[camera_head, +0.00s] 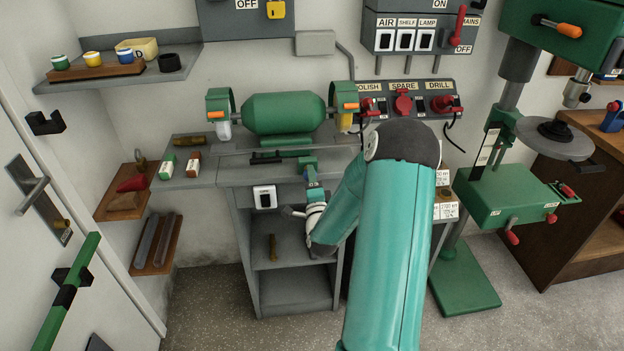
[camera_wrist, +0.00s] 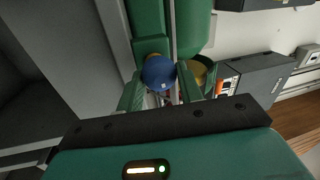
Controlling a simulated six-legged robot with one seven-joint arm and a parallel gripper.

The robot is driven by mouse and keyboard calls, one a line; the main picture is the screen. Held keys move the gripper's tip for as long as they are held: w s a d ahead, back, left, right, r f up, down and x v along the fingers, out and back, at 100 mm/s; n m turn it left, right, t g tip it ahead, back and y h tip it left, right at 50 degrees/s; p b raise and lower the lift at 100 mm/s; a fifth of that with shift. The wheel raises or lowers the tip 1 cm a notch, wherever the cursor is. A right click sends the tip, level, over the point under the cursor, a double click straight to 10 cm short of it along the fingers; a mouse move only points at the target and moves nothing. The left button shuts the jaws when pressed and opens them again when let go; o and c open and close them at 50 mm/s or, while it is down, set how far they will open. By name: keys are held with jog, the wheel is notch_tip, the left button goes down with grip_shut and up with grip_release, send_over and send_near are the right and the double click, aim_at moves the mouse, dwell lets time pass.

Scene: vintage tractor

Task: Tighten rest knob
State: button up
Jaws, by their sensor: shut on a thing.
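The rest knob (camera_wrist: 159,73) is a round blue ball in the wrist view, in front of the green bench grinder. My gripper (camera_wrist: 160,86) has one green finger on each side of the knob and is shut on it. In the head view, my gripper (camera_head: 308,166) is at the front edge of the bench, below the green grinder (camera_head: 284,113). The knob cannot be made out there. The knob's stem is mostly hidden in the wrist view.
A switch panel with red plugs (camera_head: 404,104) is behind my arm. A drill press (camera_head: 510,195) stands to the right. A shelf with small pots (camera_head: 118,68) is at the upper left. Open cabinet shelves (camera_head: 285,250) lie below the bench top.

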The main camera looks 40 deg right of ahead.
jog(key=shift+s+m, duration=0.1)
jog(key=shift+m, duration=0.5)
jog(key=shift+f, duration=0.1)
jog(key=o, duration=1)
jog(key=v, duration=1.3)
jog(key=shift+s+a, duration=0.2)
jog(key=shift+a, duration=0.2)
jog(key=shift+w, duration=0.1)
